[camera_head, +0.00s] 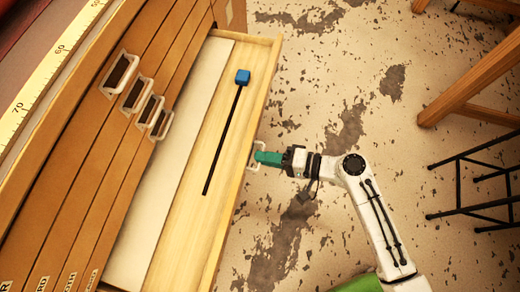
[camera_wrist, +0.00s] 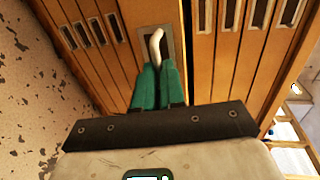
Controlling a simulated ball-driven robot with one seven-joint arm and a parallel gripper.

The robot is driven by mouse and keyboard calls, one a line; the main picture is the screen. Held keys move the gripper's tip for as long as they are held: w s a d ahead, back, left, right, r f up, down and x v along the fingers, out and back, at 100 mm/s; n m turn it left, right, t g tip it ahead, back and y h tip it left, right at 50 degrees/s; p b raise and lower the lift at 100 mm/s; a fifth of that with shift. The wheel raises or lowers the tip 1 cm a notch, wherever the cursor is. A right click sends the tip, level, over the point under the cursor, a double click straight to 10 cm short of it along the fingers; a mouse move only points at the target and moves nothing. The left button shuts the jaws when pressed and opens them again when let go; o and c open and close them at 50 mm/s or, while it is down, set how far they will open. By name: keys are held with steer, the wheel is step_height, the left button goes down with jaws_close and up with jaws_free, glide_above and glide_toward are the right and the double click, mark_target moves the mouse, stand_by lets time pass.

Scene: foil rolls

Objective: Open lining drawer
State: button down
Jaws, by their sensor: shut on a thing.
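One drawer (camera_head: 263,85) of the wooden cabinet stands pulled out in the head view, its inside showing. Its pale handle (camera_head: 255,150) is on the outer face of the front board. My gripper (camera_head: 268,158), with green fingers, reaches this handle from the right and is shut on it. In the wrist view the green fingers (camera_wrist: 158,78) close around the lower part of the white handle (camera_wrist: 157,46). The fingers hide part of the handle. No label naming this drawer is readable.
Inside the drawer lie a black rod (camera_head: 222,140) with a blue block (camera_head: 242,76) at its end and a white strip (camera_head: 168,170). Other closed drawers have pale handles (camera_head: 119,73). A wooden stand (camera_head: 480,75) and black metal frame (camera_head: 475,180) are right. Floor between is clear.

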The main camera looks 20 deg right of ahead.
steer(key=c, duration=1.2)
jaws_free()
steer(key=shift+c, duration=0.2)
steer(key=v, duration=1)
steer(key=shift+s+d+p, duration=0.25)
steer(key=shift+d+p, duration=0.1)
steer(key=shift+p, duration=0.1)
